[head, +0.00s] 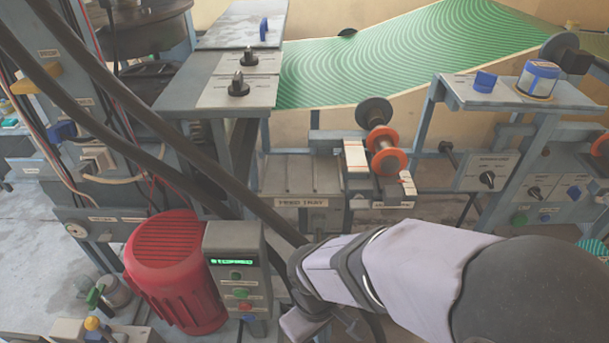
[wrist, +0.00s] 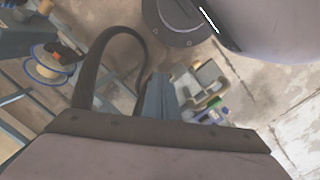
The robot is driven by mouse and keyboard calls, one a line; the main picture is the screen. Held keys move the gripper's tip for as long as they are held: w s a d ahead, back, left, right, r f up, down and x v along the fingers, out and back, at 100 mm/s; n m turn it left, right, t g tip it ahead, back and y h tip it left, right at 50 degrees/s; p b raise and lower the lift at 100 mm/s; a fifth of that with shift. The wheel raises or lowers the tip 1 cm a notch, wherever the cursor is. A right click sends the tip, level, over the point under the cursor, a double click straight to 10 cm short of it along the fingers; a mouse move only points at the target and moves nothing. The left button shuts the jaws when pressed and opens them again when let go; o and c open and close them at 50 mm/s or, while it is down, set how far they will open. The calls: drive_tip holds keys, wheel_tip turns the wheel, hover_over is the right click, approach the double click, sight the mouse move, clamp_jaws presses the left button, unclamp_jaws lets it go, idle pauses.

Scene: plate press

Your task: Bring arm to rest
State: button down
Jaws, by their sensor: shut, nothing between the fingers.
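My arm reaches in from the lower right of the head view, its pale links ending left of centre near the bottom edge. My gripper (head: 308,324) is at its end, low and just right of the grey control box (head: 238,270). Its fingertips are not clear in the head view. It is shut, and nothing is seen held in it. In the wrist view a wide, dark-edged pale part of mine fills the bottom, and the floor (wrist: 285,95) lies beyond.
A red motor (head: 170,270) stands left of the control box. Behind are the feed tray (head: 302,190), orange-rimmed rollers (head: 385,150) and a green striped sheet (head: 400,55). Black cables cross the head view's left side.

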drive_tip(key=w+d+r+m+y, duration=0.1)
drive_tip(key=w+d+r+m, duration=0.15)
drive_tip(key=d+m, duration=0.75)
wheel_tip(320, 180, up, 22)
drive_tip(key=d+n+p, duration=0.1)
drive_tip(key=n+p, duration=0.1)
drive_tip(key=p, duration=2)
drive_tip(key=shift+w+d+p, duration=0.2)
drive_tip(key=shift+w+p, duration=0.05)
drive_tip(key=shift+p, duration=0.05)
